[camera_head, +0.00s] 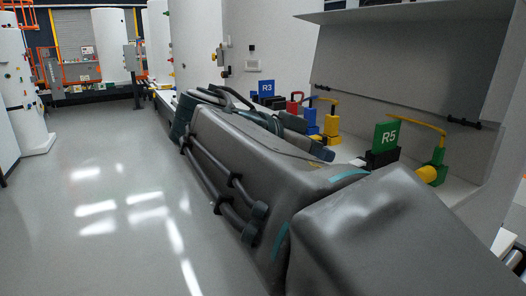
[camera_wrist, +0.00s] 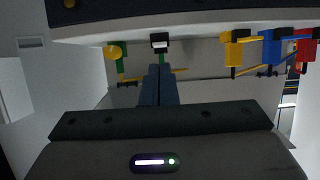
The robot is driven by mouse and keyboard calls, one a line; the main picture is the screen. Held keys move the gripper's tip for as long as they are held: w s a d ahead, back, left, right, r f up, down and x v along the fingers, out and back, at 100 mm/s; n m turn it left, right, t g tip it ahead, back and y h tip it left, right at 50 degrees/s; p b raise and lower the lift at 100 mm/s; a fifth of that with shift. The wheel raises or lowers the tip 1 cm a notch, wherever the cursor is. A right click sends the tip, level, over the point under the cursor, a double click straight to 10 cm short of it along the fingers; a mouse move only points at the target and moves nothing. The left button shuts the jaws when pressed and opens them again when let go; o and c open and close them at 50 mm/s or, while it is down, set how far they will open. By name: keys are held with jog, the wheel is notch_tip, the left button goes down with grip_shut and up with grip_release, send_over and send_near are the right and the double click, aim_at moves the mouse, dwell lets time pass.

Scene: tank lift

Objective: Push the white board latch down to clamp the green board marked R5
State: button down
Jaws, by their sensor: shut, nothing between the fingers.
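The green board marked R5 (camera_head: 386,136) stands upright in a black holder (camera_head: 382,158) on the bench in the head view. In the wrist view, a strip of green board (camera_wrist: 163,58) shows just beyond my fingertips; the fingers hide most of it. A small white part, which looks like the board latch (camera_wrist: 159,44), sits on a black holder straight ahead of the fingertips. My gripper (camera_wrist: 157,68) is shut and empty, its fingers pointing at the holder. In the head view my gripper (camera_head: 322,153) is left of the R5 board. I cannot tell whether the fingertips touch the latch.
A green post with a yellow knob (camera_head: 427,174) stands right of R5. A blue R3 board (camera_head: 267,89) and red, blue and yellow fixtures (camera_head: 331,122) stand farther left. A grey panel (camera_head: 410,65) backs the bench. The floor (camera_head: 100,200) at left is clear.

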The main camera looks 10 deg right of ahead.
jog(key=v, duration=0.4)
jog(key=shift+s+a+f, duration=0.1)
jog(key=shift+a+f, duration=0.1)
jog(key=shift+a, duration=0.1)
jog(key=shift+r+p, duration=0.1)
jog(key=shift+p, duration=0.35)
jog(key=s+f+n+g+y+p, duration=0.1)
jog(key=s+f+n+y+p, duration=0.4)
jog(key=n+y+p, duration=0.7)
jog(key=s+n+p, duration=0.2)
jog(key=p, duration=0.9)
jog(key=shift+s+d+f+y, duration=0.25)
jog(key=shift+s+f+y, duration=0.1)
jog(key=shift+s+y, duration=0.05)
jog(key=shift+s, duration=0.1)
